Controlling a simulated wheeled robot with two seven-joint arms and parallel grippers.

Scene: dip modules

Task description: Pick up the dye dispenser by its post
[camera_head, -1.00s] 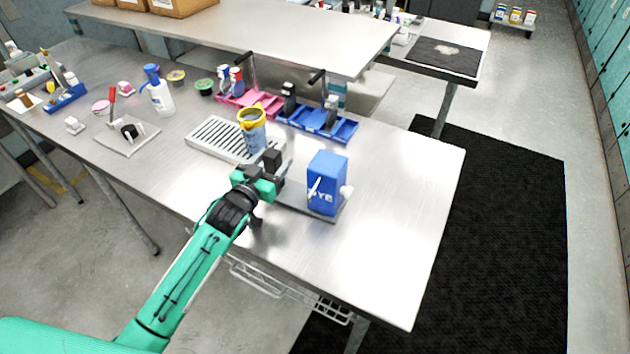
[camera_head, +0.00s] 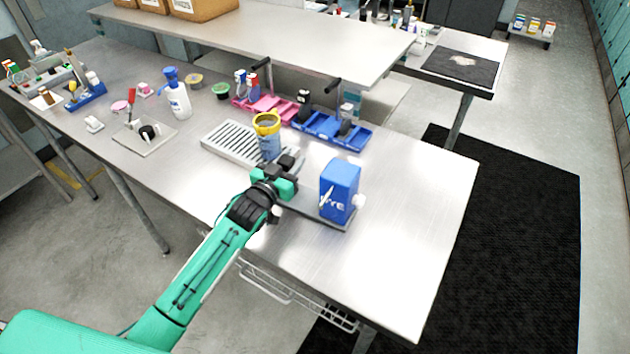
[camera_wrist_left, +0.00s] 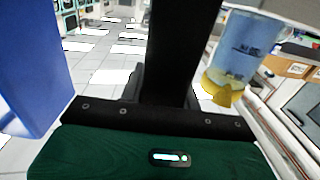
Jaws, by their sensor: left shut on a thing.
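The dye dispenser (camera_head: 340,190) is a blue box lettered "DYE" with a white lever, on a flat grey base near the table's front edge. It appears upright, its base on or very near the table. My left gripper (camera_head: 288,163) is at the left end of that base and is shut on the dark post, which is mostly hidden by the jaws. In the left wrist view, a dark upright shape (camera_wrist_left: 184,45) fills the middle between the fingers, and the blue box (camera_wrist_left: 32,70) shows at the left. My right gripper is not in view.
A blue cup with a yellow rim (camera_head: 268,135) stands on a slatted tray (camera_head: 222,142) just behind my left gripper. Pink (camera_head: 262,106) and blue (camera_head: 325,128) trays lie farther back, below a raised shelf (camera_head: 300,28). The table right of the dispenser is clear.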

